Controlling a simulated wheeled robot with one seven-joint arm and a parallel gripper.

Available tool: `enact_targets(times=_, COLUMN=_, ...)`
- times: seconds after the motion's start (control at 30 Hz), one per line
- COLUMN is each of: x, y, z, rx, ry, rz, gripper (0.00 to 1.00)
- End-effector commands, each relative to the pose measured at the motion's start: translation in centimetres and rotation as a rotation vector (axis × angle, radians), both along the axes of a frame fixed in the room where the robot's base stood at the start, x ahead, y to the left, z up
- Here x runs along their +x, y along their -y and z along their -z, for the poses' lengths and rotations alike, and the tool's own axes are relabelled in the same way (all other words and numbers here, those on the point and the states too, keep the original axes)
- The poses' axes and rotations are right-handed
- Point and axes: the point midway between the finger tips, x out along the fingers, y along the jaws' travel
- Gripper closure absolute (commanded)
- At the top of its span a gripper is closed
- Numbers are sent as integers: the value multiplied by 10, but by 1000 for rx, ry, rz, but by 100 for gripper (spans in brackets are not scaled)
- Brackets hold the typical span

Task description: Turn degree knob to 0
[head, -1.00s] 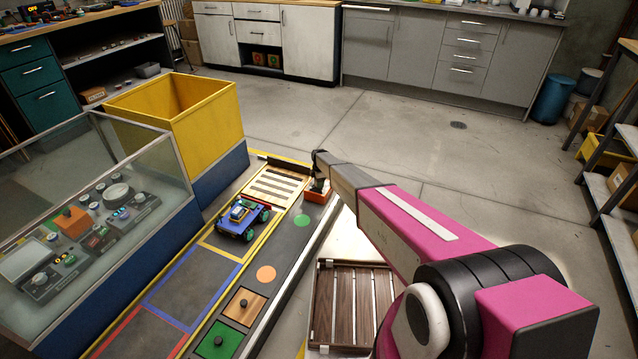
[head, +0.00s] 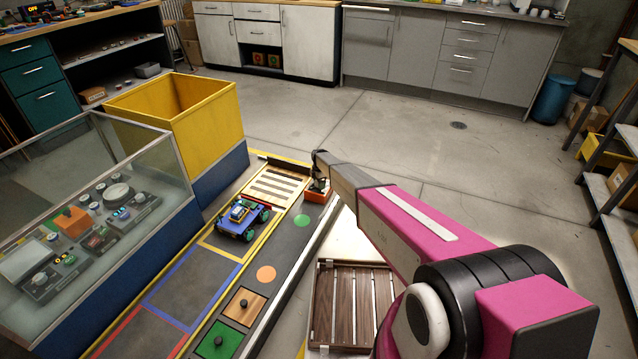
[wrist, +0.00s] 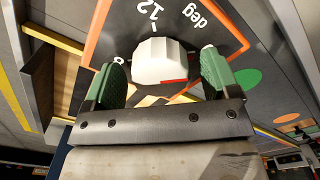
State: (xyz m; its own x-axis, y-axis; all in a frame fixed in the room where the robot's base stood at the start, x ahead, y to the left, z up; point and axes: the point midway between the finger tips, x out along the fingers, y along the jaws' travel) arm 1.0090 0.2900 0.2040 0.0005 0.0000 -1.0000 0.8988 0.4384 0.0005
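The degree knob (wrist: 161,62) is a pale faceted knob with a red mark on its lower right side in the wrist view. It sits on a dark dial plate (wrist: 205,40) with an orange border, showing "12", "deg" and part of another numeral. My gripper (wrist: 161,70) has its two green-padded fingers on either side of the knob. A gap shows on the right, and the left finger is very close to it. In the head view the orange dial box (head: 317,196) is at the far end of the dark strip, under my gripper (head: 318,186), which mostly hides the knob.
A blue toy car (head: 243,218) stands on the track left of the box. A yellow bin (head: 190,120) and a glass case (head: 100,200) stand further left. A slatted wooden tray (head: 350,305) lies near my arm. The floor beyond is clear.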

Motion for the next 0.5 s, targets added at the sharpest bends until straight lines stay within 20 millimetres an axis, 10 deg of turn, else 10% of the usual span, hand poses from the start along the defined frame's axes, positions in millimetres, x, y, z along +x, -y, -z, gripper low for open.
enact_targets(times=0.5, x=-1, y=0, z=-32, rx=0, ry=1, rz=1, gripper=18)
